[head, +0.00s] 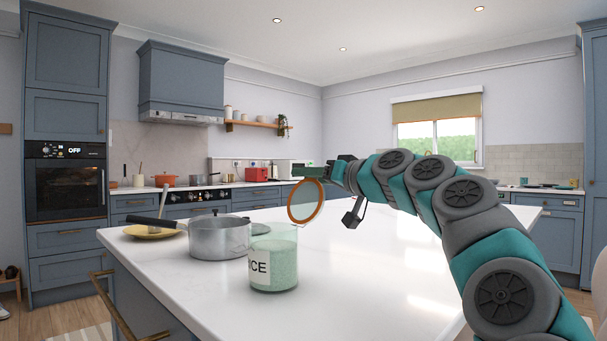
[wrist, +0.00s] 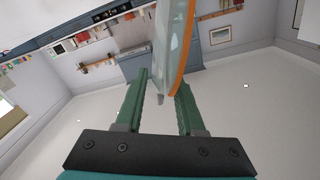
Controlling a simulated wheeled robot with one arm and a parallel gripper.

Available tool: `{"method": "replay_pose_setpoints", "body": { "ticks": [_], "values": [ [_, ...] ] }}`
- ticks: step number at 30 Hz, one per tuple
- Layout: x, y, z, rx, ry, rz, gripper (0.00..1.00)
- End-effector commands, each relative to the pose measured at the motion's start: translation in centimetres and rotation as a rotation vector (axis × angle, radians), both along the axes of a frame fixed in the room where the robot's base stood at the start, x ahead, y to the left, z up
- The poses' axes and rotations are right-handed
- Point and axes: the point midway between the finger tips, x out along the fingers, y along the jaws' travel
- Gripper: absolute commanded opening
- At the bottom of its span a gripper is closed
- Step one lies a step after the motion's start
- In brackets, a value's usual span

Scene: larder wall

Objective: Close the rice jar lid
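The rice jar (head: 274,262) is clear, labelled "ICE" as far as shows, holds pale green contents and stands upright on the white island. Its round glass lid (head: 306,201) with an orange-brown rim stands up on edge above the jar's right side; whether it is joined to the jar I cannot tell. My gripper (head: 312,175) is at the lid's upper edge. In the wrist view, the lid (wrist: 174,45) reaches between the fingertips of my gripper (wrist: 160,82), close to the right finger, with a gap to the left finger. The fingers are apart.
A grey saucepan (head: 220,238) stands left of and close to the jar, its dark handle pointing left over a yellow plate (head: 152,231). The island top (head: 385,275) is clear to the right of the jar. Counters and cupboards line the far walls.

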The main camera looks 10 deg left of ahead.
Motion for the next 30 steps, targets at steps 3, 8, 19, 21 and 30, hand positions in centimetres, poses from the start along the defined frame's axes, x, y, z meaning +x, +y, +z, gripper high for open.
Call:
{"method": "replay_pose_setpoints", "body": {
  "ticks": [3, 8, 19, 21, 30],
  "values": [
    [0.51, 0.9, -0.11, -0.003, 0.002, 0.002, 0.38],
    [0.75, 1.34, -0.08, -0.002, 0.001, 0.002, 0.38],
    [0.82, 1.41, -0.08, -0.002, 0.0, 0.001, 0.32],
    [0.81, 1.41, -0.09, -0.002, 0.0, 0.001, 0.24],
    [0.83, 1.39, -0.09, -0.002, 0.0, 0.001, 0.0]
  ]
}}
